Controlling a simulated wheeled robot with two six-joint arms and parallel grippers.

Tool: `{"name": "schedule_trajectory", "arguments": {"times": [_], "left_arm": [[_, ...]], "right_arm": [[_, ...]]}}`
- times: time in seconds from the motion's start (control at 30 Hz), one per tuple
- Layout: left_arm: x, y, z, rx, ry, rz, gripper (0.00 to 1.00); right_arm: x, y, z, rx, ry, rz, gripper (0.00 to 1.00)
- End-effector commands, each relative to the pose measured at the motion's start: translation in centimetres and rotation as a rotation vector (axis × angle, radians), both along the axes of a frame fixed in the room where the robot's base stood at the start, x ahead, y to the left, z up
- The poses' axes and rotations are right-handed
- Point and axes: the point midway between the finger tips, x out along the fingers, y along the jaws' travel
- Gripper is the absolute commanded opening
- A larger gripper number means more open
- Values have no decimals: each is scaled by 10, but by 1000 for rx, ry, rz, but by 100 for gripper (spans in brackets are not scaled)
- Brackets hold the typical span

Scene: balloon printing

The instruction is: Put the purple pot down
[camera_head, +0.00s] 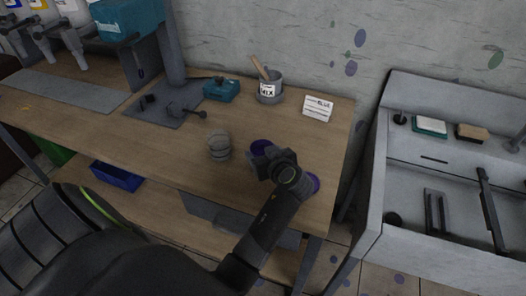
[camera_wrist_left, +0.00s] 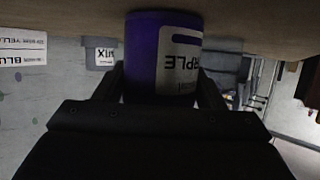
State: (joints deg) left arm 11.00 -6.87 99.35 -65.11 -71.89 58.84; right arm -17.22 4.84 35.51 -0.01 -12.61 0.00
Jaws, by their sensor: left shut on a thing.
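The purple pot (camera_head: 261,146) is at the right part of the wooden table in the head view, partly hidden by my left gripper (camera_head: 262,158). In the left wrist view the purple pot (camera_wrist_left: 146,50) stands between the two fingers, its pale label facing the camera and upside down in the picture. My left gripper (camera_wrist_left: 160,90) is shut on it. Its far end is at the tabletop edge of that picture; I cannot tell whether it touches the table. My right gripper is not in view.
A grey ribbed stack (camera_head: 219,146) stands left of the pot. Behind are a MIX pot (camera_head: 270,98) with a stick and a white card (camera_head: 317,108). A sink (camera_head: 410,200) is on the right.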

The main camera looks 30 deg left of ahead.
Motion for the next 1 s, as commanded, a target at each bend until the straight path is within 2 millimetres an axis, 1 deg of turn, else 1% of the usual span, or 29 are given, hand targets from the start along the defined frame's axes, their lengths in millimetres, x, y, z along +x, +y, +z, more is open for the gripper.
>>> {"name": "schedule_trajectory", "arguments": {"times": [0.2,0.3,0.33,0.47,0.77,1.0], "left_arm": [[0,0,1,1,-2,-1,31],[0,0,-3,1,-2,-1,31],[0,0,-2,0,-1,0,67],[0,0,-2,0,-1,0,84],[0,0,-1,0,-1,0,85],[2,0,6,0,-2,-5,85]], "right_arm": [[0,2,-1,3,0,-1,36],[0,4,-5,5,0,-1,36],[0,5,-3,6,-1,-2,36],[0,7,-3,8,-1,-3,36],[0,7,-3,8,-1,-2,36],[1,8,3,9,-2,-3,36]]}}
